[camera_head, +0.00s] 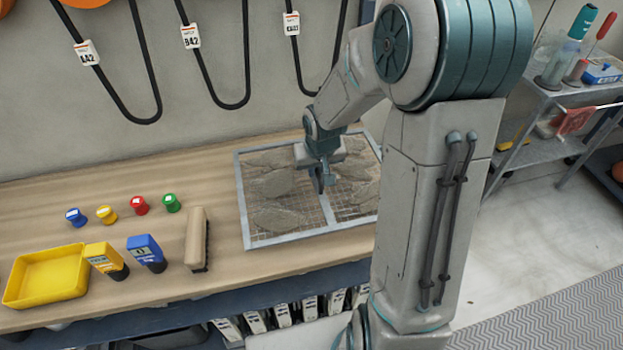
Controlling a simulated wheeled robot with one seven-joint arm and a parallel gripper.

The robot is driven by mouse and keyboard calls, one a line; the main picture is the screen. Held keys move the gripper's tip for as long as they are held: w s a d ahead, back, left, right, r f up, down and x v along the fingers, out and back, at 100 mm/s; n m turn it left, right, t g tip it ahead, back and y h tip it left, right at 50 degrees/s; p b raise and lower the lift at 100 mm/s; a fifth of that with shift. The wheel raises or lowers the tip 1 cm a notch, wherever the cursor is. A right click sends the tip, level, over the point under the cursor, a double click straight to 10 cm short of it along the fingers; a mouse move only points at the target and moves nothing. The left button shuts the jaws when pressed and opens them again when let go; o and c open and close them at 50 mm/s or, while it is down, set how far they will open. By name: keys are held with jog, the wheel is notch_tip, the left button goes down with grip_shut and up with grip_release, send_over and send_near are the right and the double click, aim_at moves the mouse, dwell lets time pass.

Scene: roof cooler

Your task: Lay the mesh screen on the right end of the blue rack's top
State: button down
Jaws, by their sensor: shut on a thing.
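The mesh screen (300,236) is a rectangular grey frame with wire mesh and a middle bar. Dusty, leaf-like grey-brown patches show across it. It is at the right part of the wooden bench, flat or nearly so. My gripper (320,186) points down over its middle and is shut on it at the middle bar. My arm hides the fingertips in part and the screen's right edge. I cannot tell whether the screen touches the bench or hangs just above it. No blue rack can be made out in this view.
Belts hang on the wall behind. A grey shelf cart (540,150) stands at right, with open floor before it.

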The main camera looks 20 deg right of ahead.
aim_at(312, 179)
jog(key=shift+w+a+f, duration=0.35)
jog(key=shift+w+a, duration=0.05)
jog(key=shift+w, duration=0.15)
jog(key=shift+f, duration=1.95)
jog(key=shift+f, duration=0.2)
jog(key=c, duration=1.5)
grip_release()
